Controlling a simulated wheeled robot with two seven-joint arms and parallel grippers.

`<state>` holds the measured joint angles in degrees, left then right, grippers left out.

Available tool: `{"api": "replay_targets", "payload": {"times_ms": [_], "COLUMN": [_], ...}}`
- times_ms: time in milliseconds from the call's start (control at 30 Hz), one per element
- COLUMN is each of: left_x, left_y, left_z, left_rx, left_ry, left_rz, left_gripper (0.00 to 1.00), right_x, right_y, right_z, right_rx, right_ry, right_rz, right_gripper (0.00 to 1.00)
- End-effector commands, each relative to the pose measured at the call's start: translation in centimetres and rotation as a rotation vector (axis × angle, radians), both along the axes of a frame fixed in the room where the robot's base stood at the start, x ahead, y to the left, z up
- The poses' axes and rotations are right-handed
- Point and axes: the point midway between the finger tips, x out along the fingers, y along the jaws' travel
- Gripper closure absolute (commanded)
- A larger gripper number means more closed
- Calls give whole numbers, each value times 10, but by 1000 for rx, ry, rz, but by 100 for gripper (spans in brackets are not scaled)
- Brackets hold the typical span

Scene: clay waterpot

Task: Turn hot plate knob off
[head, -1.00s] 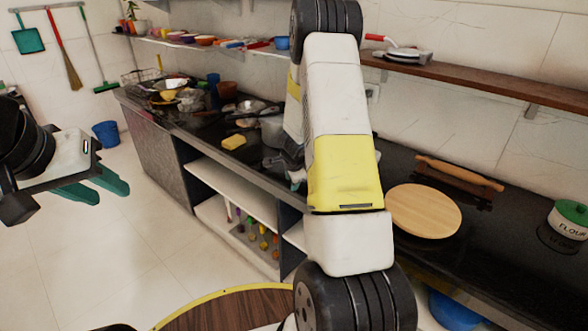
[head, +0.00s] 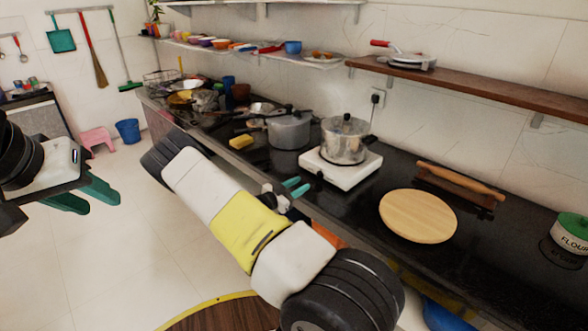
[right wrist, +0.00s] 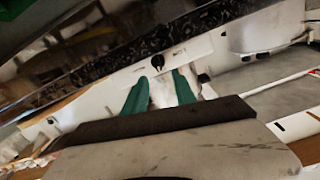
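The white hot plate (head: 365,169) stands on the black counter with a lidded steel pot (head: 345,147) on top. In the right wrist view its white front panel (right wrist: 190,50) carries a dark round knob (right wrist: 157,62). My right gripper (head: 299,186) is in front of the hot plate at the counter's front edge. In the right wrist view its teal fingers (right wrist: 160,76) are apart, with the knob just beyond their tips and roughly between them. No contact shows. My left gripper (head: 101,204) is open and empty over the floor at the left.
A grey pressure cooker (head: 289,131) stands left of the hot plate. A round wooden board (head: 418,214) and a rolling pin (head: 460,181) lie to the right. A wooden shelf (head: 480,87) runs above. The counter's front edge lies beside my right arm.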

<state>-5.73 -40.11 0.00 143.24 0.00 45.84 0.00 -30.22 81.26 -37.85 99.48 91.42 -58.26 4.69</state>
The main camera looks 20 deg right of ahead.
Motion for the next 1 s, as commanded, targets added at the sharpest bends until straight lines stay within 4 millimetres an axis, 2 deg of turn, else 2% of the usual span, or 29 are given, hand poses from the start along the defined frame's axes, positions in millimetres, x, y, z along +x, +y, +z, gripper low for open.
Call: {"api": "replay_targets", "payload": {"times_ms": [167,500,633,1000], "left_x": [0,0,0,0], "left_y": [0,0,0,0], "left_z": [0,0,0,0], "left_rx": [0,0,0,0], "left_ry": [0,0,0,0], "left_rz": [0,0,0,0], "left_gripper": [64,64,64,64], "right_x": [-3,17,23,26], "right_y": [-5,-53,-66,-73], "right_z": [1,1,1,1], "right_rx": [-54,-51,-51,-49], "right_ry": [-15,-15,-15,-14], "right_rz": [-11,-10,-8,-8], "right_gripper": [67,67,67,67]}}
